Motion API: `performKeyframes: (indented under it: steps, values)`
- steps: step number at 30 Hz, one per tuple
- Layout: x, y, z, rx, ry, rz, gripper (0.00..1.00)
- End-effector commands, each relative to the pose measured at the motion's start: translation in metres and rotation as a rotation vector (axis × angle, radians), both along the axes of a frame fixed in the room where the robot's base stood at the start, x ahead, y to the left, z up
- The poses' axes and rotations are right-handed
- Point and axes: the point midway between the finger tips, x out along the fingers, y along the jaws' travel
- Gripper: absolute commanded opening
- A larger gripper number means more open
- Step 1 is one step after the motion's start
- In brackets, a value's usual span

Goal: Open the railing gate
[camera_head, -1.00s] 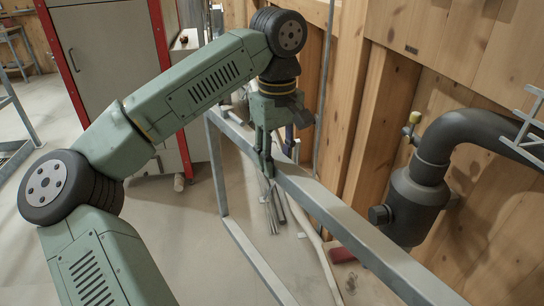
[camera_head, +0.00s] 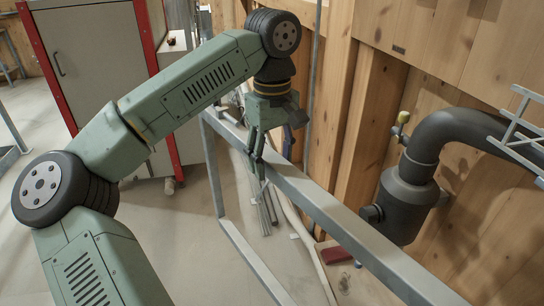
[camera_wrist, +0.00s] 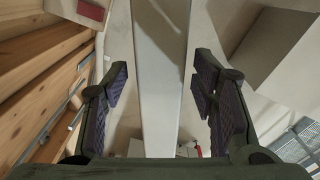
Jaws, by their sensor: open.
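The railing gate (camera_head: 330,212) is a grey metal frame with a top rail that runs from the middle of the head view down to the lower right. My gripper (camera_head: 258,158) points down at the top rail near its far end. In the wrist view the rail (camera_wrist: 160,75) runs between the two open fingers of my gripper (camera_wrist: 162,95). A gap shows on both sides of the rail, so the pads do not appear to press on it. The latch or hinge of the gate cannot be made out.
A wooden wall (camera_head: 345,120) stands close behind the rail. A grey cabinet with red edges (camera_head: 95,60) stands at the back left. Open floor (camera_head: 185,240) lies left of the rail.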

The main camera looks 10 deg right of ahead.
Motion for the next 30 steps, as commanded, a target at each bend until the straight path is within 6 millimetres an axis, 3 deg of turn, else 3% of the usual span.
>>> performKeyframes:
  steps: [11, 24, 30]
  values:
    - [0.001, 0.000, 0.011, 0.000, -0.002, 0.002, 0.53]
    - [0.000, 0.000, 0.097, 0.002, -0.003, 0.004, 0.53]
    - [0.000, 0.000, 0.117, 0.001, -0.001, 0.002, 0.53]
